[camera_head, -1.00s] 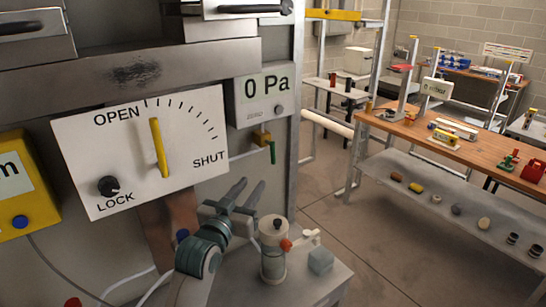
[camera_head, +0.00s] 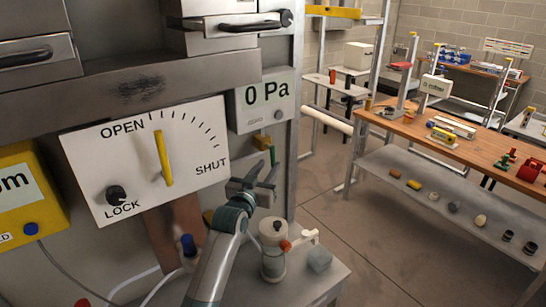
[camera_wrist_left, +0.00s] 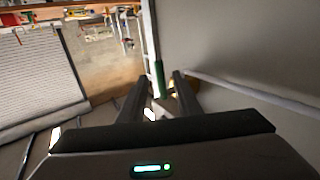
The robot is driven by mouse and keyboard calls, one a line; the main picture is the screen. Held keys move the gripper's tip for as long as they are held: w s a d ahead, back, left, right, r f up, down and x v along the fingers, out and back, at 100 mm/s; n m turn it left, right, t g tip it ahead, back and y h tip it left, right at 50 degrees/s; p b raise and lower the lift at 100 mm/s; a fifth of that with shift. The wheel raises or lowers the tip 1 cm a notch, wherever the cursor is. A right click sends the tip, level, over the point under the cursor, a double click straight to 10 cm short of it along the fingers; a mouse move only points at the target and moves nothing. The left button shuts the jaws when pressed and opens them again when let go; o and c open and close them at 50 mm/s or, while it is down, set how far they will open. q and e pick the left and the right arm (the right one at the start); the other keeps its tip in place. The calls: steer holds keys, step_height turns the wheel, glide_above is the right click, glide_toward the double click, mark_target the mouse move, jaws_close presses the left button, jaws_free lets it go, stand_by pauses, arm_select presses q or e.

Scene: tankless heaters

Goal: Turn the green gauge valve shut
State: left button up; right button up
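The green gauge valve has a slim green handle (camera_head: 273,156) hanging upright from a brass-yellow body (camera_head: 262,141), below the 0 Pa gauge (camera_head: 266,98). My left gripper (camera_head: 262,170) is open just below the valve, its fingers pointing up toward it. In the left wrist view the green handle (camera_wrist_left: 159,79) shows in the gap between the two dark finger tips (camera_wrist_left: 157,82), with space on both sides. Whether a finger touches it I cannot tell. My right gripper is not in view.
A white OPEN/SHUT dial panel (camera_head: 148,160) with a yellow pointer is left of the valve. A cylindrical container (camera_head: 273,250) with an orange side knob stands below my gripper on a grey surface. A wooden workbench (camera_head: 480,142) is at the right, across open floor.

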mark_target(272, 161)
arm_select(q)
steer(key=shift+p+x, duration=0.7)
steer(key=shift+x, duration=1.8)
jaws_close()
